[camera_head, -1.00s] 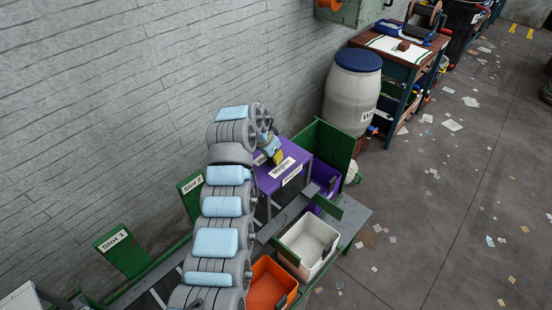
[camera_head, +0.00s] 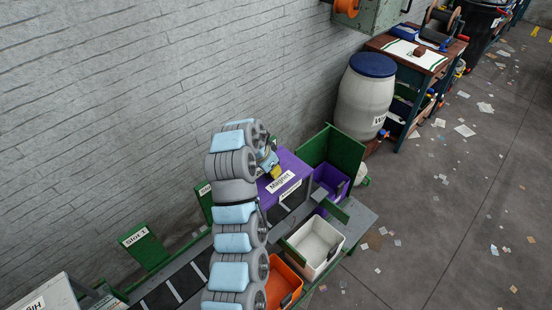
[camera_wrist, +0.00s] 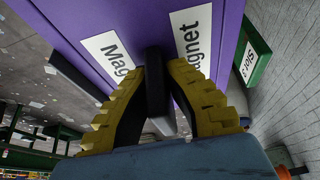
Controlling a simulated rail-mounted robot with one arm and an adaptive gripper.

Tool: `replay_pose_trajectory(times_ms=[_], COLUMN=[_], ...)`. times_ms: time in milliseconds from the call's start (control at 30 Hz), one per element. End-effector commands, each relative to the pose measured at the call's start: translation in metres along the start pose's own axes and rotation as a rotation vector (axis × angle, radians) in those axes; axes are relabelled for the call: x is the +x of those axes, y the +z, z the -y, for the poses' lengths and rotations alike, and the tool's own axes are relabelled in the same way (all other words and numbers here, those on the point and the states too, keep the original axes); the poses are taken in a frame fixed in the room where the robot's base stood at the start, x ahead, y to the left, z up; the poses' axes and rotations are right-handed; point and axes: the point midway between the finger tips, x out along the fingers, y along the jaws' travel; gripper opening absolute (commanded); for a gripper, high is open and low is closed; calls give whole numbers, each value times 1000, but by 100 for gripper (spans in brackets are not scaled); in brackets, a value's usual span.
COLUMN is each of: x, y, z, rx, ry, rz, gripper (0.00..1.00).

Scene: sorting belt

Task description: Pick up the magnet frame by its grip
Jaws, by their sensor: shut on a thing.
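The magnet frame (camera_head: 290,166) is a purple box-like frame with white "Magnet" labels, standing over the belt in the head view. In the wrist view the purple frame (camera_wrist: 135,14) fills the upper middle. Its dark grip (camera_wrist: 155,80) sticks out between two labels. My gripper (camera_wrist: 157,72) has yellow toothed fingers, closed on the dark grip from both sides. In the head view my gripper (camera_head: 275,172) is at the near upper part of the frame, partly hidden by my arm.
A green panel (camera_head: 333,147) stands behind the frame. A purple bin (camera_head: 330,180), a white bin (camera_head: 313,249) and an orange bin (camera_head: 284,284) line the belt's right side. The belt (camera_head: 180,285) runs along the wall. A Slot 1 panel (camera_head: 145,247) stands left.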

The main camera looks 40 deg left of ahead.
Motion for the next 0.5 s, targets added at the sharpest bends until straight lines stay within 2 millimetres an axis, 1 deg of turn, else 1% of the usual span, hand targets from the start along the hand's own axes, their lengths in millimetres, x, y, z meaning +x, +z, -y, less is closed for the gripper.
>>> replay_pose_trajectory(times_ms=[33, 100, 333, 500], x=[-10, -16, -24, -28], y=[0, 4, 16, 20], z=[-1, -2, -5, -8], rx=[-2, -4, -2, 0], ry=[1, -1, -2, -1], rz=[-3, -5, -4, -4], gripper=[0, 0, 0, 0])
